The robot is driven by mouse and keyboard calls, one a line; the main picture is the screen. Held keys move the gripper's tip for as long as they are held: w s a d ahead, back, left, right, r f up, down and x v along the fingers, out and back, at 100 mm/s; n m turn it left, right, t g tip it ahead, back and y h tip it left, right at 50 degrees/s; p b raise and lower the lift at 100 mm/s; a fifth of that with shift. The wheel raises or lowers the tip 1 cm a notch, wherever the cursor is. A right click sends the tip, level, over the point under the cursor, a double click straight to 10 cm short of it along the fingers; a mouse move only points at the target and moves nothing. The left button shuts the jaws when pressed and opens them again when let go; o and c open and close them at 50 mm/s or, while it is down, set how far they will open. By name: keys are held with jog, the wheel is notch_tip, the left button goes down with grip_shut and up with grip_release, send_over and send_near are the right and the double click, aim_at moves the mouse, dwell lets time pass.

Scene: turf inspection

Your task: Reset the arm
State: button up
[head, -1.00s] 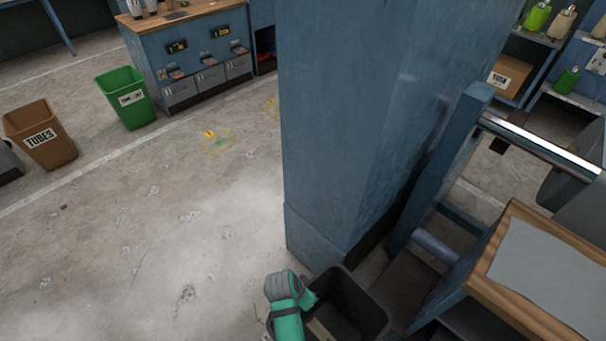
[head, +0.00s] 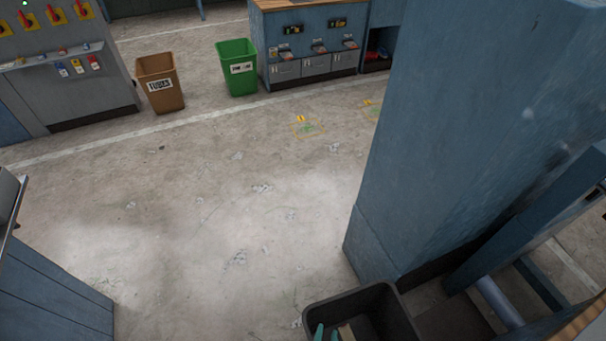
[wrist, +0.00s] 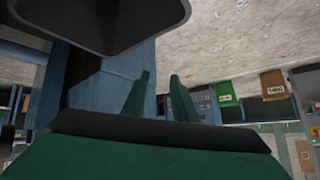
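My gripper (wrist: 161,97) shows in the wrist view as two green fingers standing apart, with nothing visible between them. That view appears upside down. In the head view only a small green piece of my arm or gripper (head: 318,332) shows at the bottom edge, in front of or over a dark open bin (head: 345,295). The rest of my arm is out of that view. A dark bin rim (wrist: 100,42) also fills the upper left of the wrist view, close to my gripper. I cannot tell whether they touch.
A large blue pillar (head: 455,150) stands at right, beside the dark bin. A brown bin (head: 160,95) and a green bin (head: 238,80) stand at the back near a blue cabinet (head: 315,50). A grey control panel (head: 75,90) is at left. The middle floor is clear.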

jog(key=s+a+r+n+t, duration=0.1)
jog(key=s+a+r+t, duration=0.1)
jog(key=r, duration=0.5)
jog(key=s+a+r+n+t+y, duration=0.1)
jog(key=s+a+r+n+t, duration=0.1)
jog(key=s+r, duration=0.3)
jog(key=s+a+r+n+t+y, duration=0.1)
jog(key=s+r, duration=0.3)
jog(key=r, duration=0.5)
jog(key=shift+a+r+n+t, duration=0.15)
jog(key=shift+a+n+t, duration=0.35)
jog(key=shift+t, duration=0.1)
jog(key=shift+w+a, duration=0.1)
jog(key=shift+a, duration=0.5)
